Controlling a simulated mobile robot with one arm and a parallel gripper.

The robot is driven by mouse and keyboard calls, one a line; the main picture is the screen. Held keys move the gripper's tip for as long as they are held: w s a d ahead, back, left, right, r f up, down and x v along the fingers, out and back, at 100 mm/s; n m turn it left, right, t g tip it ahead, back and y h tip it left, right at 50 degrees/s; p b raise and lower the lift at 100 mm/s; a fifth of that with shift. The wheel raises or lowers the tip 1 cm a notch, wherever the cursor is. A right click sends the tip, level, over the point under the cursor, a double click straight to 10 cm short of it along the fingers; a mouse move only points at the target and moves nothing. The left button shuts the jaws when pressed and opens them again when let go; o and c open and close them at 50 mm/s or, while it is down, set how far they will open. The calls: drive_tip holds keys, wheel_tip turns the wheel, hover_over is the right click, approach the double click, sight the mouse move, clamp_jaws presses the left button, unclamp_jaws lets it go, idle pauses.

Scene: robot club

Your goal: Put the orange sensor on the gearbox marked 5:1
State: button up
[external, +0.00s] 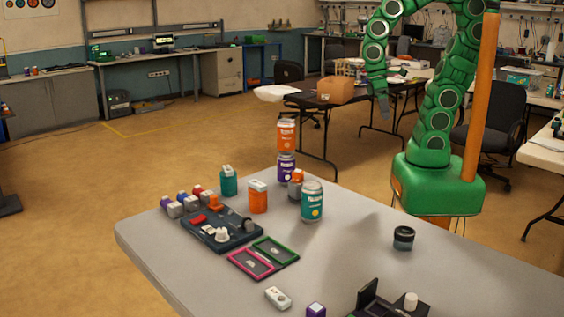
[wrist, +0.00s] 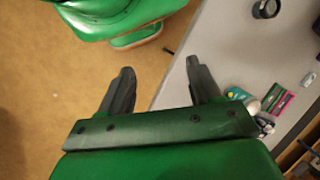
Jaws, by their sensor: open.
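My gripper (external: 381,105) hangs open and empty over the floor beyond the table, pointing down. In the wrist view its two dark fingers (wrist: 160,66) are spread, with only floor and the table edge between and beyond them. Several small grey blocks with coloured parts (external: 175,210) sit at the table's left, by the dark tray (external: 240,243). An orange piece (external: 214,203) is at the tray's back edge, and an orange block with a pale top (external: 258,199) stands behind the tray. I cannot tell which is the sensor. No 5:1 mark is readable.
An orange can (external: 287,136) is stacked on a purple can (external: 286,168); a teal can (external: 312,203) stands nearby. Magenta (external: 236,263) and green (external: 291,257) frames lie in front. A black jar (external: 403,239) stands alone at right. The table's middle is clear.

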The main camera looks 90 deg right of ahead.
drive_tip(key=shift+s+d+r+n+t+h, duration=0.15)
drive_tip(key=shift+s+d+r+n+h, duration=0.2)
drive_tip(key=shift+d, duration=0.35)
drive_tip(key=shift+s+d+r+n+t+h, duration=0.2)
drive_tip(key=shift+s+d+r+h, duration=0.25)
drive_tip(key=shift+d, duration=0.3)
drive_tip(key=shift+s+d+r+n+t+h, duration=0.15)
drive_tip(key=shift+s+d+r+n+h, duration=0.1)
drive_tip(key=shift+d+r+h, duration=0.35)
drive_tip(key=shift+d+f, duration=0.1)
drive_tip(key=shift+f, duration=0.05)
